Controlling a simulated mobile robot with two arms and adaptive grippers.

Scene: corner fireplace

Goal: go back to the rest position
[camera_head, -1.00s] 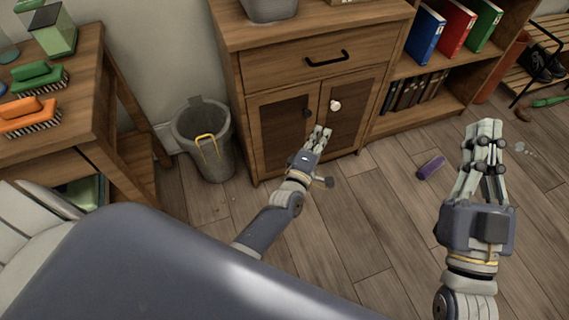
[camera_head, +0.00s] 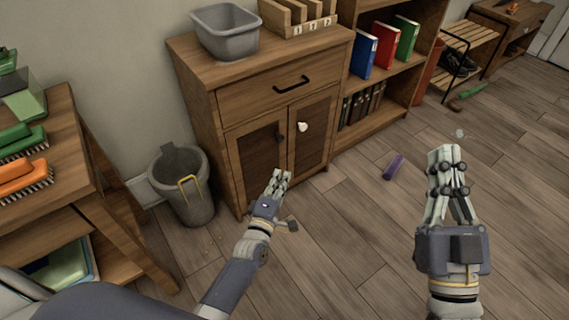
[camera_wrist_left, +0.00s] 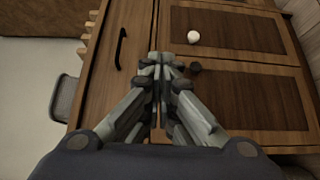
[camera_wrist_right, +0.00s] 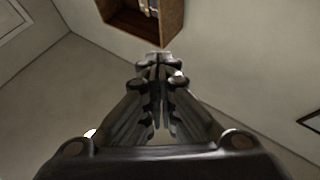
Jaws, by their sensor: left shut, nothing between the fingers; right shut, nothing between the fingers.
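My left gripper (camera_head: 278,180) is shut and empty, in front of the lower doors of the wooden cabinet (camera_head: 232,118). In the left wrist view its fingers (camera_wrist_left: 160,62) meet, with the cabinet doors and their white and dark knobs beyond. My right gripper (camera_head: 446,155) is shut and empty, held up above the wooden floor at the right. In the right wrist view its closed fingers (camera_wrist_right: 160,62) point toward pale walls. Neither gripper appears to touch anything.
A table (camera_head: 80,165) with brushes is at the far left. A purple cylinder (camera_head: 394,166) lies on the floor. A bookshelf (camera_head: 378,120) and bench (camera_head: 466,45) stand behind. Floor at right is mostly clear.

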